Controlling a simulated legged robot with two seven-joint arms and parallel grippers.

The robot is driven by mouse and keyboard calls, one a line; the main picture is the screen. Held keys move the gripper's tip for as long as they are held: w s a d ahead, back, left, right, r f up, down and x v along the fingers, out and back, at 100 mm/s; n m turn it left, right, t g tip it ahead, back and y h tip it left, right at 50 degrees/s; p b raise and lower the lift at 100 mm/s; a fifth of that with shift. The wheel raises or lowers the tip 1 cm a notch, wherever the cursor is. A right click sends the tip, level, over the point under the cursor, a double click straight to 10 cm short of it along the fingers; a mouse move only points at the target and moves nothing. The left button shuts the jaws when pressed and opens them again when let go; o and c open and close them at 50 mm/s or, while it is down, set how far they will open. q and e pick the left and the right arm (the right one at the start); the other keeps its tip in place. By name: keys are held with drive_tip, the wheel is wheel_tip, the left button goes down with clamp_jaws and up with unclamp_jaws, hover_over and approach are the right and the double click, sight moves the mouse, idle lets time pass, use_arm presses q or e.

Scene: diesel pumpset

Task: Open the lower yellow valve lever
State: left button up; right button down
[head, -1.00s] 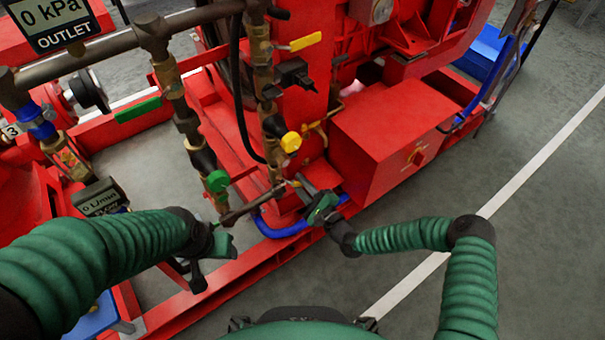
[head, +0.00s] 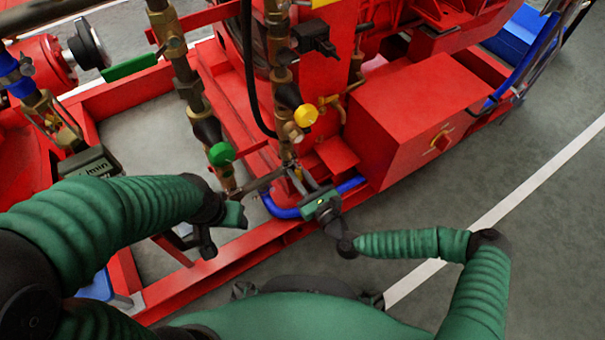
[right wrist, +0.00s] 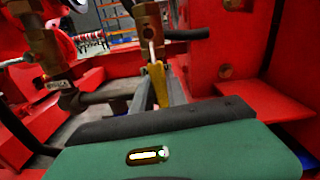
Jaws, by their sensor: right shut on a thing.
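The lower yellow valve lever (right wrist: 158,82) shows in the right wrist view between my two fingers, below a brass valve body (right wrist: 148,25). In the head view my right gripper (head: 301,184) reaches in at the foot of the right brass pipe and is shut on the lever. Its fingers and the pipe hide most of the lever there. My left gripper (head: 222,226) hangs over the red frame rail, apart from the lever; its jaw opening is unclear.
A yellow round knob (head: 306,115) and a green round knob (head: 221,154) sit on the pipes above. A red box (head: 415,120) stands right of my right gripper. A blue hose (head: 283,211) curves below it. Grey floor (head: 545,220) is free at right.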

drive_tip(key=shift+s+a+f+m, duration=0.25)
drive_tip(key=shift+f+m, duration=0.05)
drive_tip(key=shift+m, duration=0.2)
drive_tip(key=c, duration=1.3)
unclamp_jaws()
drive_tip(key=shift+r, duration=0.15)
drive_tip(key=p+v, duration=0.5)
drive_tip(key=v, duration=1.2)
drive_tip(key=shift+w, duration=0.1)
